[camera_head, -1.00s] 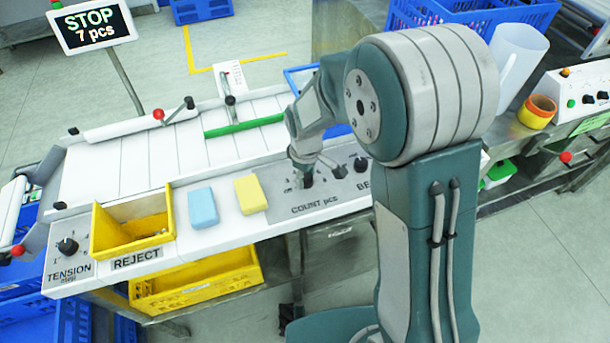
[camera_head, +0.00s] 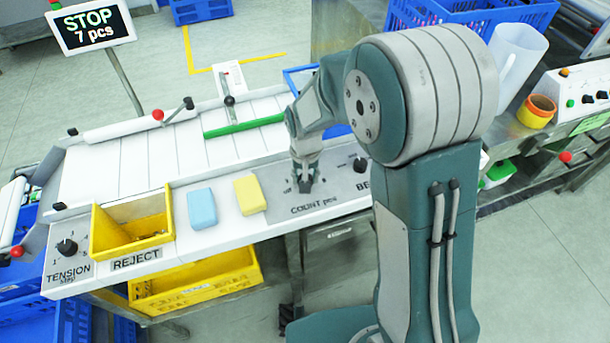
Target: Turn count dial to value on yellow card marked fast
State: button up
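The count dial sits on the grey panel (camera_head: 338,206) lettered "COUNT pcs"; my gripper covers most of it, and its pointer cannot be read. My gripper (camera_head: 305,184) points down at the dial, with its fingertips at or around the knob. Whether they grip it is too small to tell. The display (camera_head: 92,25) on a post reads "STOP 7 pcs". A yellow block (camera_head: 250,195) and a light blue block (camera_head: 202,208) lie left of the dial; no writing shows on them. I see no card legibly marked fast.
A second knob (camera_head: 360,165) lettered "BE…" is close right of my gripper, partly behind my arm. The tension dial (camera_head: 67,246) is at far left beside the yellow reject bin (camera_head: 132,225).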

jog(key=m, duration=0.5)
jog(key=shift+r+m, duration=0.1)
jog(key=shift+m, duration=0.2)
jog(key=m, duration=0.4)
jog(key=shift+m, duration=0.4)
jog(key=o, duration=1.1)
jog(key=shift+o, duration=0.2)
jog(key=shift+a, duration=0.15)
